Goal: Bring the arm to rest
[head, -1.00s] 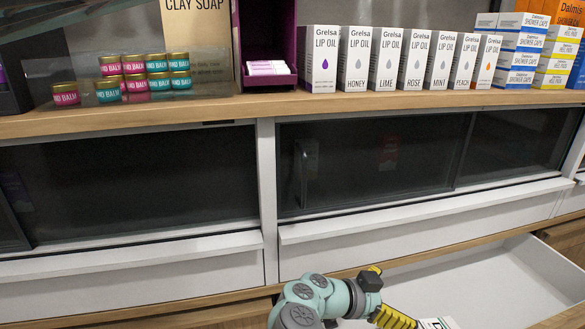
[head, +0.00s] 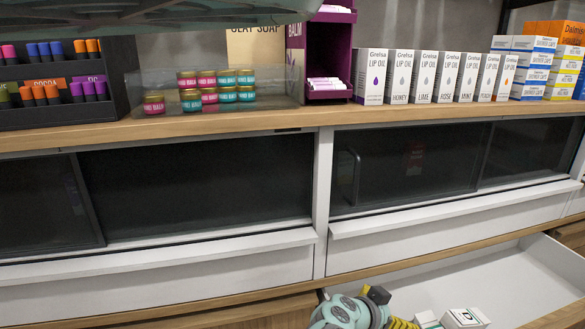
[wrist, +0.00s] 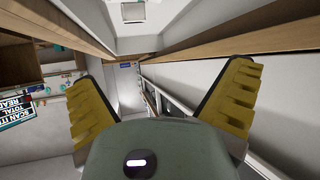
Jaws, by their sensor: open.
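My gripper (wrist: 160,90) is open in the wrist view, with its two yellow ridged fingers spread wide and nothing between them. In the head view only part of my arm and a yellow finger piece (head: 402,323) show at the bottom edge. They are over the near left part of an open white drawer (head: 525,279). The fingertips are cut off in the head view.
White boxes (head: 464,317) lie in the open drawer, beside my gripper. The wooden counter (head: 300,115) above carries balm jars (head: 210,87), lip oil boxes (head: 420,78) and shower cap boxes (head: 532,68). Dark sliding glass doors (head: 200,190) are below.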

